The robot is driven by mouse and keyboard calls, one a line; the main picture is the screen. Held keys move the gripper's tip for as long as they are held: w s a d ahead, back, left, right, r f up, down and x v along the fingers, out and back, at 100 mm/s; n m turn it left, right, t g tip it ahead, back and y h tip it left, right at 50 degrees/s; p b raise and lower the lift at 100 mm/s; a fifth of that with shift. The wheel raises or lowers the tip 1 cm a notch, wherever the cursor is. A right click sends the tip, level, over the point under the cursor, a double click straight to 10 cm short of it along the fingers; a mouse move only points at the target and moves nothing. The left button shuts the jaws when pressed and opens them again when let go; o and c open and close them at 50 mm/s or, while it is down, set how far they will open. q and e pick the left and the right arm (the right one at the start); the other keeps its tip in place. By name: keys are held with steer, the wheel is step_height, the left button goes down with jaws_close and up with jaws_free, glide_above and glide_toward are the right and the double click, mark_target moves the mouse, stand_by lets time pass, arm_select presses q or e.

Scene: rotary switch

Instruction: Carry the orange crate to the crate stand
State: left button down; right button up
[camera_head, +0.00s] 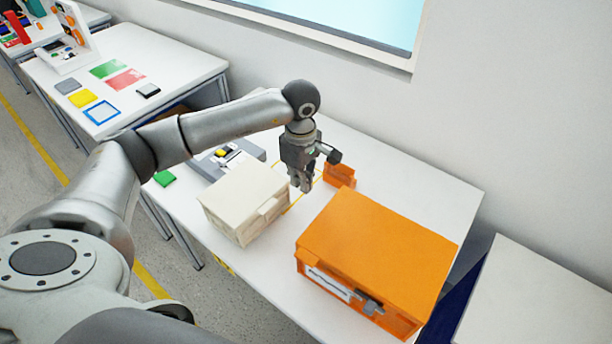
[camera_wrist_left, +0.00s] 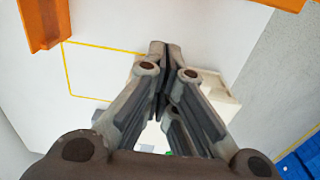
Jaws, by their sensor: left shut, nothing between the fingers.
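A large orange box (camera_head: 385,245), which looks like the orange crate, sits on the white table in the head view, with a grey latch and a pale label on its front. My left gripper (camera_head: 304,186) points down, shut and empty, above the table between this box and a cream box (camera_head: 243,203). It is apart from the orange box. In the left wrist view the shut fingers (camera_wrist_left: 162,52) overlap the cream box (camera_wrist_left: 226,90). I cannot tell which thing is the crate stand. My right gripper is out of view.
A small orange bracket (camera_head: 340,174) stands behind the gripper, near a yellow outline (camera_wrist_left: 105,46) on the table. A grey device (camera_head: 228,158) lies left. A white surface (camera_head: 540,300) is at the right. Another table (camera_head: 140,60) holds coloured plates. The wall and window are behind.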

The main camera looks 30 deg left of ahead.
mark_target(354, 224)
arm_select(q)
steer(key=d+f+p, duration=0.3)
steer(key=d+f, duration=0.1)
steer(key=f, duration=0.2)
steer(key=shift+s+f, duration=0.3)
steer(key=d+b, duration=0.1)
steer(key=d, duration=0.2)
steer(key=s+d+b, duration=0.1)
steer(key=d, duration=0.3)
steer(key=d+b, duration=0.1)
steer(key=d, duration=0.3)
steer(key=shift+s+d+b, duration=0.1)
steer(key=shift+s+b, duration=0.15)
steer(key=shift+b, duration=0.15)
